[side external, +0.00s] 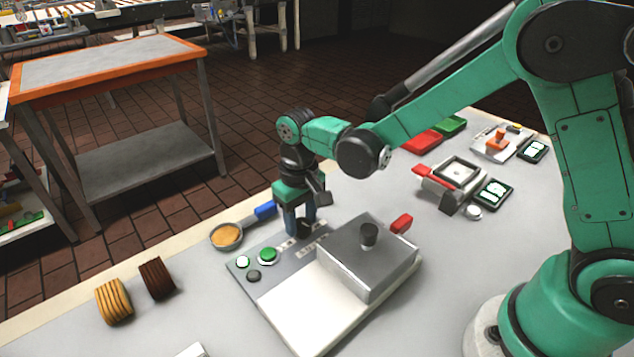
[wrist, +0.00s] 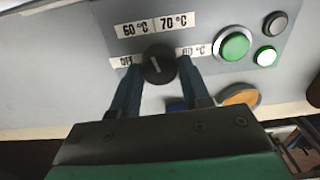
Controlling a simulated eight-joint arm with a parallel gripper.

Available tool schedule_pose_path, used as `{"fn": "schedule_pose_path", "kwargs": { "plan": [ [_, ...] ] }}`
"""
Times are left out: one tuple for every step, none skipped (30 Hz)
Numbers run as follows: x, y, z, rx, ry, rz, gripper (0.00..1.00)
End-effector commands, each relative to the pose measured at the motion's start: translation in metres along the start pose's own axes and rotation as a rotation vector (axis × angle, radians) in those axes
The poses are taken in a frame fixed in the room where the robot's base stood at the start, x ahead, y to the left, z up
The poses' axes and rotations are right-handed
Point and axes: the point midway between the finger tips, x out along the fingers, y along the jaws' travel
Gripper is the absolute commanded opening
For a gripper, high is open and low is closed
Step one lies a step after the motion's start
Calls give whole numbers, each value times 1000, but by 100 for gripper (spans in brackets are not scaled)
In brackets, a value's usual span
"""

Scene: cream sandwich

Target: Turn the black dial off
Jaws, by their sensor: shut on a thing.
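The black dial (wrist: 158,65) is in the upper middle of the wrist view, with a pale line on its face. Labels surround it: OFF (wrist: 125,62) at left, 60 °C and 70 °C above, and 80 °C at right, partly covered by a finger. The line runs roughly up and down in the picture, not sideways to OFF; I cannot tell which end points. My gripper (wrist: 158,75) has its two blue fingers on either side of the dial, shut on it. In the side external view my gripper (side external: 302,226) is down on the machine's grey panel, mostly hiding the dial.
A green button (side external: 268,256), a white button and a dark button lie on the panel. A metal box with a black knob (side external: 369,235) and red handle stands close at right. A blue-handled pan (side external: 227,237) lies behind the panel. Two rolls (side external: 113,302) are at left.

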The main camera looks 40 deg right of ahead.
Motion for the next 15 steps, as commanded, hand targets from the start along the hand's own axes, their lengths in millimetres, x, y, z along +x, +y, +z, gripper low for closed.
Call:
{"fn": "schedule_pose_path", "kwargs": {
  "plan": [
    [0,0,0,-42,-1,1,0],
    [0,0,0,-70,-1,1,0],
    [0,0,0,-108,-1,1,0],
    [0,0,0,-137,-1,1,0],
    [0,0,0,-165,-1,1,0],
    [0,0,0,-203,-1,1,0],
    [0,0,0,-232,-1,1,0],
    [0,0,0,-260,-1,1,0],
    [0,0,0,-298,-1,1,0],
    [0,-1,0,-327,0,1,0],
    [0,-1,0,-355,-1,1,0],
    [0,-1,0,-393,0,1,0],
    [0,-1,0,-422,0,1,0],
    [0,-1,0,-450,0,1,0],
    [0,-1,0,-488,0,1,0]
  ]
}}
